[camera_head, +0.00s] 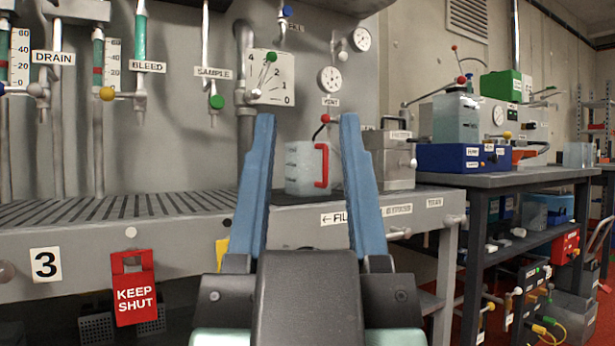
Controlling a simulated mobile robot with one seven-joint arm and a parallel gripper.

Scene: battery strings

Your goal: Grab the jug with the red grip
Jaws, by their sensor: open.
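A translucent jug (301,168) with a red grip (322,165) on its right side stands upright on the grey bench, below the valve dial. My gripper (308,120) has two blue fingers spread wide, and it is open and empty. In the picture the jug shows between the two fingers, further off than they are. The left finger and the right finger each appear clear of the jug.
A grey metal box (388,160) stands right of the jug. A slatted grate (110,208) covers the bench to the left. A red "KEEP SHUT" tag (134,288) hangs at the front. Pipes and a dial plate (270,78) are above. A second bench (500,178) stands at right.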

